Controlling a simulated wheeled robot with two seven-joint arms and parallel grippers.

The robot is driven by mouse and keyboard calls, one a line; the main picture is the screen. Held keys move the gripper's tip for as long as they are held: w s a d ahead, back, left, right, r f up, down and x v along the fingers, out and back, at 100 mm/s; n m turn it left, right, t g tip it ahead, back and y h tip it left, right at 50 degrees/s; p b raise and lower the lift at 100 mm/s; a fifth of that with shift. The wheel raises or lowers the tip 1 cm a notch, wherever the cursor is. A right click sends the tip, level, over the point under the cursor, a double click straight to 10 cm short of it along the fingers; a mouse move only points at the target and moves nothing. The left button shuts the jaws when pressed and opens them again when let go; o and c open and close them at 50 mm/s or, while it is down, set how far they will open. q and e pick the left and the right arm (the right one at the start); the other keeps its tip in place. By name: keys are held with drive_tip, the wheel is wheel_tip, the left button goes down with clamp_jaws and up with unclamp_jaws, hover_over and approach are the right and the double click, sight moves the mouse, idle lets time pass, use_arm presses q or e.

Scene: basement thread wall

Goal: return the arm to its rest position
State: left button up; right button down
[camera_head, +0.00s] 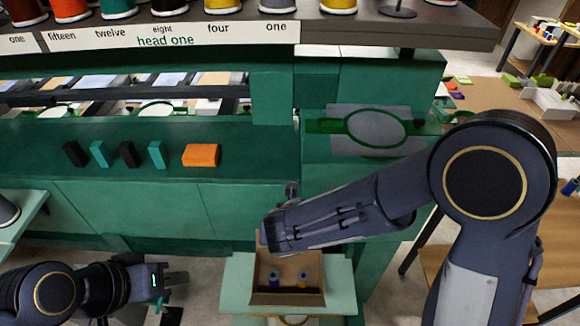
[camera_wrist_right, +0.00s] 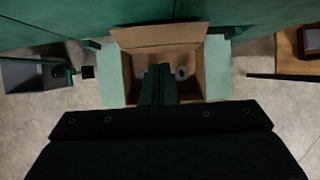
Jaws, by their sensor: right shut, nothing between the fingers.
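My right arm reaches in from the right in the head view, its forearm ending above an open cardboard box (camera_head: 262,298). My right gripper (camera_wrist_right: 158,84) shows in the wrist view, with its fingers together and nothing between them, in front of the box (camera_wrist_right: 190,36). The forearm hides most of this gripper in the head view. My left gripper (camera_head: 176,279) is low at the left, over the floor and away from the bench. Its fingers show edge-on, so their opening is unclear.
The box holds two spools (camera_head: 274,279) and stands on a pale green stand (camera_head: 238,282). Small dark and teal blocks (camera_head: 128,153) and an orange block (camera_head: 201,155) lie on the green bench (camera_head: 270,150). A labelled shelf (camera_head: 440,24) with spools overhangs it. A wooden table is at right.

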drive_tip(key=s+d+r+m+g, duration=0.15)
drive_tip(key=d+r+m, duration=0.25)
drive_tip(key=d+m, duration=0.5)
drive_tip(key=s+d+r+m, duration=0.3)
drive_tip(key=d+r+m, duration=0.1)
drive_tip(key=d+m, duration=0.4)
drive_tip(key=s+d+r+m+y, duration=0.2)
drive_tip(key=s+m, duration=0.4)
drive_tip(key=m, duration=0.4)
drive_tip(key=s+d+r+m+t+y, duration=0.1)
drive_tip(key=s+d+r+m, duration=0.1)
drive_tip(key=s+m, duration=0.4)
drive_tip(key=m, duration=0.4)
drive_tip(key=shift+s+d+r+m+y, duration=0.25)
drive_tip(key=shift+d+r+m+y, duration=0.05)
drive_tip(key=shift+r+m+y, duration=0.1)
